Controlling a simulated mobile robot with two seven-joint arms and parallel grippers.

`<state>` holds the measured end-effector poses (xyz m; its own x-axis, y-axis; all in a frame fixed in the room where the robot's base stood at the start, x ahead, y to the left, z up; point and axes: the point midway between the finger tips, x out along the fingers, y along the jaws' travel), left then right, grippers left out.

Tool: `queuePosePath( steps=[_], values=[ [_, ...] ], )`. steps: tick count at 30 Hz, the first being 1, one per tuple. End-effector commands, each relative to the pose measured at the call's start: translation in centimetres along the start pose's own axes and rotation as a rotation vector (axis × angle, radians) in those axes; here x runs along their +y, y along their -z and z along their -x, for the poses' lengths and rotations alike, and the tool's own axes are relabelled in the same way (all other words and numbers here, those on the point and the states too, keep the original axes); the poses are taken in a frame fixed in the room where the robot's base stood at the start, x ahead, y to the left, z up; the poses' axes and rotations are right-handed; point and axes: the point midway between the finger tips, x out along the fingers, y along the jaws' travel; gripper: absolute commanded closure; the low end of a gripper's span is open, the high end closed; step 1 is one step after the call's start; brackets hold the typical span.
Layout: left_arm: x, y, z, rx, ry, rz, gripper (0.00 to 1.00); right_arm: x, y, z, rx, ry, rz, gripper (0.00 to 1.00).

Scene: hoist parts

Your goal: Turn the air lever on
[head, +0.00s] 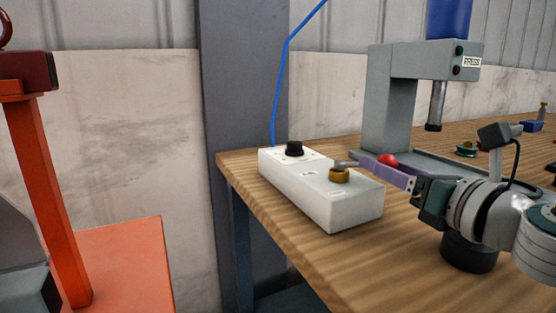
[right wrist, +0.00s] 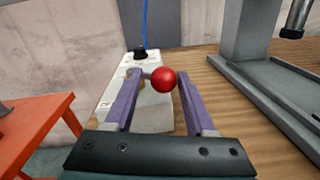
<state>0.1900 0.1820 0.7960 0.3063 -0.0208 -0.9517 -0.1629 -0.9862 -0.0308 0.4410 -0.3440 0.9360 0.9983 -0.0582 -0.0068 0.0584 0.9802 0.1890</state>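The air lever has a brass hub (head: 340,175) on top of a white box (head: 322,205) at the table's left end. Its short grey arm (head: 346,163) points right and ends in a red ball knob (head: 387,160). In the right wrist view the red knob (right wrist: 163,79) lies between the purple fingers, nearer the right one; I cannot tell whether they touch. My right gripper (head: 364,163) is open around the knob, reaching in from the right, low over the box. The near finger partly hides the lever in the head view.
A black knob (head: 294,148) and a blue hose (head: 277,95) are at the box's far end. A grey press (head: 390,105) stands behind my right gripper. An orange frame (head: 50,190) stands left of the wooden table (head: 300,255), across a gap.

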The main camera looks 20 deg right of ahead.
Motion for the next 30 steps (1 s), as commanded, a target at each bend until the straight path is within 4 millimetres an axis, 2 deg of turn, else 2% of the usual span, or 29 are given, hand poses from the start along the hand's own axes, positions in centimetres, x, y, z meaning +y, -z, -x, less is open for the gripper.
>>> queuePosePath(
  steps=[1,3,14,30],
  values=[
    [0.0,0.0,0.0,0.0,0.001,-0.002,0.5,0.1,0.0,0.0,0.0,-0.002,-0.001,0.39],
    [-0.1,0.0,0.0,-0.001,0.002,-0.003,0.5,0.1,-0.1,0.0,-0.001,-0.004,-0.001,0.31],
    [-0.2,-0.1,0.0,-0.001,0.006,-0.008,0.5,0.3,-0.1,0.6,-0.002,-0.01,-0.004,0.31],
    [0.0,-0.5,-1.5,-0.001,0.002,-0.004,0.5,0.1,0.2,8.7,-0.001,-0.005,-0.006,0.31]
  ],
)
